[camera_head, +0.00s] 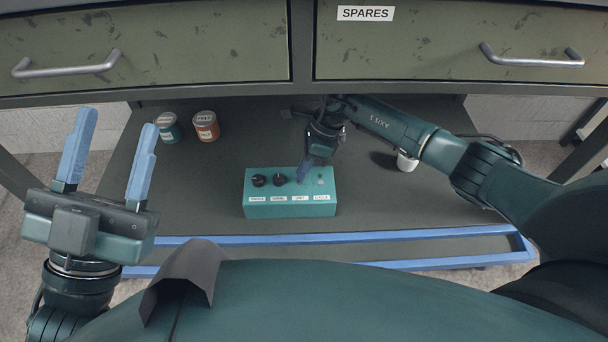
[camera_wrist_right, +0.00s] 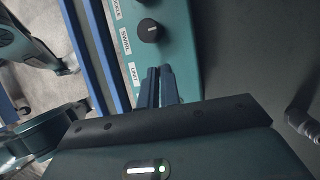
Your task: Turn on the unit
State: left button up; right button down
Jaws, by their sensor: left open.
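The unit is a teal control box (camera_head: 288,205) on the lower shelf, with a row of white labels along its front. Two black knobs (camera_head: 268,180) sit on its left half, and a small pale button (camera_head: 320,181) on its right. In the right wrist view a black knob (camera_wrist_right: 150,30) stands by the label SWIRL, with the label UNIT (camera_wrist_right: 133,75) beside my fingers. My right gripper (camera_head: 303,175) points down at the UNIT position; its blue fingers (camera_wrist_right: 160,80) are close together and hide the control there. Whether they touch it is unclear. My left gripper (camera_head: 108,145) is open and empty, left of the box.
Two small cans, one teal (camera_head: 168,128) and one orange (camera_head: 206,126), stand at the shelf's back left.

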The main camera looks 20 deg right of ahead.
pick_arm(q)
jog(key=shift+s+a+r+m+h+b, duration=0.1)
jog(key=shift+s+r+m+h+b, duration=0.15)
jog(key=shift+r+m+h, duration=0.35)
jog(key=shift+s+r+m+h+b, duration=0.1)
jog(key=shift+r+m+h+b, duration=0.25)
jog(key=shift+m+h, duration=0.45)
pick_arm(e)
jog(key=shift+w+d+f+g+y, duration=0.2)
jog(key=shift+w+g+y, duration=0.25)
jog(key=shift+g, duration=0.55)
pick_arm(q)
jog(key=shift+r+g, duration=0.1)
jog(key=shift+g, duration=0.2)
pick_arm(e)
jog(key=c, duration=1.9)
grip_release()
pick_arm(q)
jog(key=shift+f+n+y, duration=0.3)
jog(key=shift+f, duration=0.05)
pick_arm(e)
jog(key=v, duration=0.7)
jog(key=shift+r, duration=0.2)
pick_arm(q)
jog(key=shift+w+r, duration=0.1)
jog(key=shift+r, duration=0.1)
pick_arm(e)
jog(key=shift+w+d, duration=0.1)
jog(key=shift+w, duration=0.05)
